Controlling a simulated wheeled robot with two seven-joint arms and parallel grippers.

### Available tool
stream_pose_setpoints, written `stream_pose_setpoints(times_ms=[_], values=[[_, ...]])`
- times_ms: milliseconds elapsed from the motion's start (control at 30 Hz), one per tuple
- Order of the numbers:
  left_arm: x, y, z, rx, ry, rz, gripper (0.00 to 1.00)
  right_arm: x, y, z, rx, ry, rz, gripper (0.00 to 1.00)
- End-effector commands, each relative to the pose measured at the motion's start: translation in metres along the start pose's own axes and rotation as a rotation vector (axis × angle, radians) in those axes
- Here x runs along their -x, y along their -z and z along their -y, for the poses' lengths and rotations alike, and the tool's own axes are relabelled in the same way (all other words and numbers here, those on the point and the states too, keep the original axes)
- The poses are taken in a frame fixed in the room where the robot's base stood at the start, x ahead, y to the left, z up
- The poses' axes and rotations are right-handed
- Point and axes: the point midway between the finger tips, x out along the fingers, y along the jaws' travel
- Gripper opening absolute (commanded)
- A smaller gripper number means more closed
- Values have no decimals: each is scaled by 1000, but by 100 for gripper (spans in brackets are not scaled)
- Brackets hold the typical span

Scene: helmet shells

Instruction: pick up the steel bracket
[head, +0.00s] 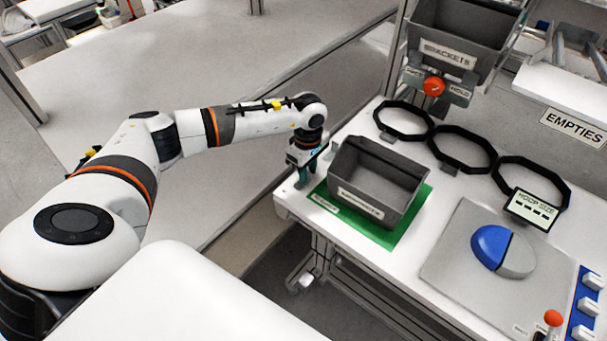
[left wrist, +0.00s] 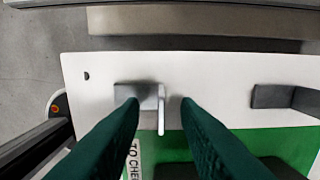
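The steel bracket (left wrist: 137,95) shows in the left wrist view as a grey plate on the white table top, with a pale upright flange. The flange stands in the gap between the two dark green fingers of my left gripper (left wrist: 161,103). The gripper is open, with space on both sides of the flange. In the head view my left gripper (head: 303,172) points down at the table's left corner, beside the grey bin. I cannot make out the bracket in the head view. My right gripper is not in view.
A grey bin (head: 352,196) stands on a green mat (head: 400,232) right beside my left gripper. A dark grey angled piece (left wrist: 270,96) lies right of the bracket in the wrist view. Black hoops (head: 462,168) and a grey plate (head: 445,262) with a blue-and-grey shell (head: 492,247) lie farther right.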

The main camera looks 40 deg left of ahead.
Motion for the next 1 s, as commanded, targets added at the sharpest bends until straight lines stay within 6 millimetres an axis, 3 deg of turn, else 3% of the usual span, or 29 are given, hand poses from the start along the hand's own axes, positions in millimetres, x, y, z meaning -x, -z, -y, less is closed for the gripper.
stream_pose_setpoints(times_ms=[300,500,833,1000], values=[[-7,0,0,-1,1,0,29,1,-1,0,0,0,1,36],[-7,0,0,-1,1,0,0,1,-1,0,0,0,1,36],[-6,0,0,0,2,0,0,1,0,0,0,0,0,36],[12,0,1,-2,5,1,0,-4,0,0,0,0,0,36]])
